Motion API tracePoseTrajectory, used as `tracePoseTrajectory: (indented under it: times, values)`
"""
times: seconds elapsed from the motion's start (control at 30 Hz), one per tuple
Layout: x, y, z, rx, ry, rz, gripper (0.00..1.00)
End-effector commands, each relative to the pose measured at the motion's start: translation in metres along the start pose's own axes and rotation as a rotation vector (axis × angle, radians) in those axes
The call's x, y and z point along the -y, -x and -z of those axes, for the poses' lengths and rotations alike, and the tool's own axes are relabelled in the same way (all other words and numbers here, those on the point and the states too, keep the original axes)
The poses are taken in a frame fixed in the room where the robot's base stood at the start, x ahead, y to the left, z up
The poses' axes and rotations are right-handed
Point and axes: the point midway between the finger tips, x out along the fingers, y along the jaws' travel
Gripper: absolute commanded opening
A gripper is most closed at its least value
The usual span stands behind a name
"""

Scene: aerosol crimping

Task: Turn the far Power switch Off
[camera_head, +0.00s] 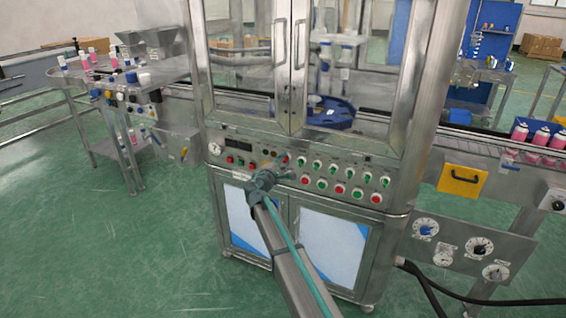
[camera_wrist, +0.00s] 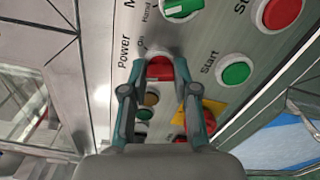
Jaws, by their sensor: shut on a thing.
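The red Power switch (camera_wrist: 160,68) is on the steel control panel, beside the printed label "Power" with "On" near it. My gripper (camera_wrist: 158,76) has its two teal fingers on either side of this switch and is shut on it. The fingertips cover part of the switch, so its exact turn angle is hard to read. In the head view my gripper (camera_head: 268,178) reaches the left part of the panel (camera_head: 325,178), below the glass doors, and hides some of it.
A green knob (camera_wrist: 182,9) labelled "Hand", a green Start button (camera_wrist: 236,72) and a red button (camera_wrist: 281,12) are close by. A yellow-backed red button (camera_wrist: 203,118) is by the right finger. A gauge (camera_head: 215,149) is at the panel's left.

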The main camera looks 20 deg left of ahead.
Motion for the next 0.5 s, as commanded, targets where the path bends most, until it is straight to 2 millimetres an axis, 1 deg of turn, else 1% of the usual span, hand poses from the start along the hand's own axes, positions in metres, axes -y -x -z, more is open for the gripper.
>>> tracePoseTrajectory:
  times: [0.2, 0.5]
  values:
    - [-0.0010, -0.0004, 0.0001, 0.000, 0.137, -0.001, 0.00]
    - [-0.0006, -0.0005, 0.0003, -0.001, 0.227, -0.001, 0.00]
